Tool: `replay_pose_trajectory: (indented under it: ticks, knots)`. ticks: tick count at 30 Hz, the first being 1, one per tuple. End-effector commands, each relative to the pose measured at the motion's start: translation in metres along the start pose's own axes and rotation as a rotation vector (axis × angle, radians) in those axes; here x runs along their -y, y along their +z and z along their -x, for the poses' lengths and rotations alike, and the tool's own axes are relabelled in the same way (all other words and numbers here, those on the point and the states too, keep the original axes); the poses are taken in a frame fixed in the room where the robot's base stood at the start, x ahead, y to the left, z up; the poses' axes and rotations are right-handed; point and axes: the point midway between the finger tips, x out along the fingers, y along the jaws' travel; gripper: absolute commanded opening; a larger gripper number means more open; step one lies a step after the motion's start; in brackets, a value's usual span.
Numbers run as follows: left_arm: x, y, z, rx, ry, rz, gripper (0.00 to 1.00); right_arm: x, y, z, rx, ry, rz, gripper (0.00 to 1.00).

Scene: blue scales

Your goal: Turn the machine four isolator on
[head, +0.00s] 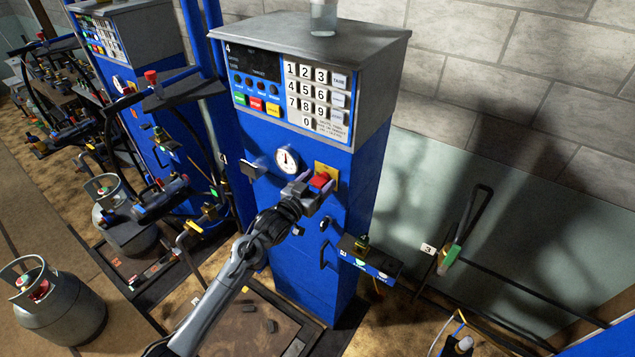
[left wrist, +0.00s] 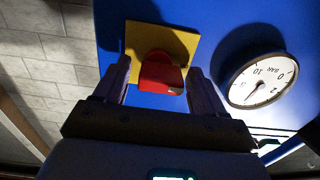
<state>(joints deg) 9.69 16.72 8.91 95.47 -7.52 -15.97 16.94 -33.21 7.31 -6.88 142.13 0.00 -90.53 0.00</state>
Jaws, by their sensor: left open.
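The machine marked 4 (head: 330,238) is a blue column with a grey keypad head. Its isolator is a red knob (head: 320,181) on a yellow plate (head: 332,172), on the front panel right of the gauge. In the left wrist view the red knob (left wrist: 161,74) shows in front of the yellow plate (left wrist: 180,41). My left gripper (head: 318,190) is open at the knob, and the wrist view shows its fingers (left wrist: 158,82) on either side of it, with visible gaps. Whether they touch it lower down cannot be told. My right gripper is not in view.
A round pressure gauge (head: 287,161) sits left of the isolator and also shows in the left wrist view (left wrist: 262,80). A small blue shelf (head: 370,262) juts out at lower right. A gas cylinder (head: 58,308) stands at lower left. Another machine (head: 160,125) stands to the left.

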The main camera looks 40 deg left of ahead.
Motion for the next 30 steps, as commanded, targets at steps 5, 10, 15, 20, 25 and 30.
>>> replay_pose_trajectory:
  ticks: [5,10,15,20,25,30]
  knots:
    - [-0.0001,0.0001,0.0001,0.000,0.000,0.000,0.70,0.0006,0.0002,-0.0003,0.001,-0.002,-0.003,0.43]
    - [-0.0001,0.0002,0.0002,0.000,0.000,0.000,0.44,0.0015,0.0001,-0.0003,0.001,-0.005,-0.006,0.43]
    - [-0.0001,0.0002,0.0003,0.000,0.000,0.000,0.19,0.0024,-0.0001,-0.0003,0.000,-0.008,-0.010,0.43]
    - [-0.0001,0.0000,0.0003,0.000,0.000,-0.007,0.19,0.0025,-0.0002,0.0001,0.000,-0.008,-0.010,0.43]
    - [-0.0007,-0.0005,0.0003,0.000,0.002,-0.047,0.19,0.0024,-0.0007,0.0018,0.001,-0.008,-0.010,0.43]
    - [-0.0006,-0.0015,0.0004,0.000,0.001,-0.139,0.19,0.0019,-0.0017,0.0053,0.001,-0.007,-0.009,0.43]
